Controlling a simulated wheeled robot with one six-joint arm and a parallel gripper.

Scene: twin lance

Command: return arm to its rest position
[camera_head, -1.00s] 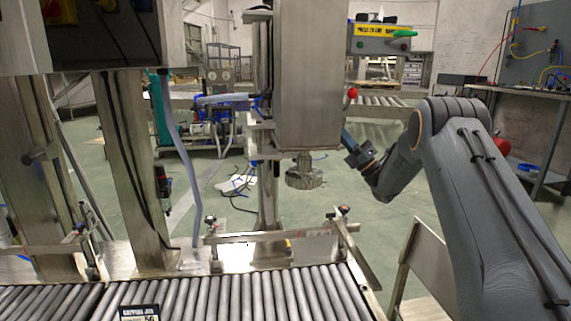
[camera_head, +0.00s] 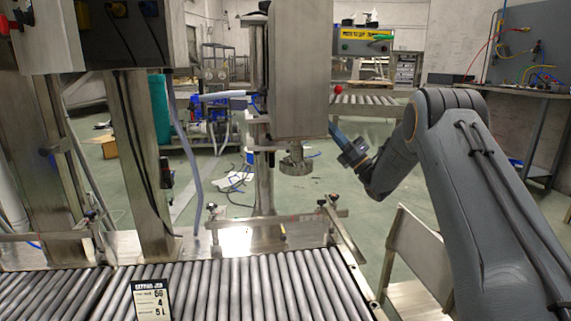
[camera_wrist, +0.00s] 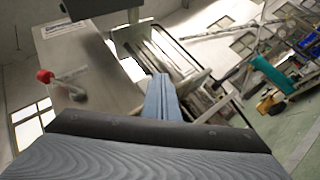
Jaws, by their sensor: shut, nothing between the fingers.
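My arm (camera_head: 480,190) is folded on the right in the head view, its forearm pointing up and left. My gripper (camera_head: 335,133) is at its end, just right of the grey capping machine column, above the floor and clear of the rollers. In the wrist view the blue-grey fingers of my gripper (camera_wrist: 161,97) lie together with nothing between them.
The capping machine's grey housing (camera_head: 298,75) and round chuck (camera_head: 296,163) stand left of my gripper. A metal panel (camera_head: 412,255) stands below my arm.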

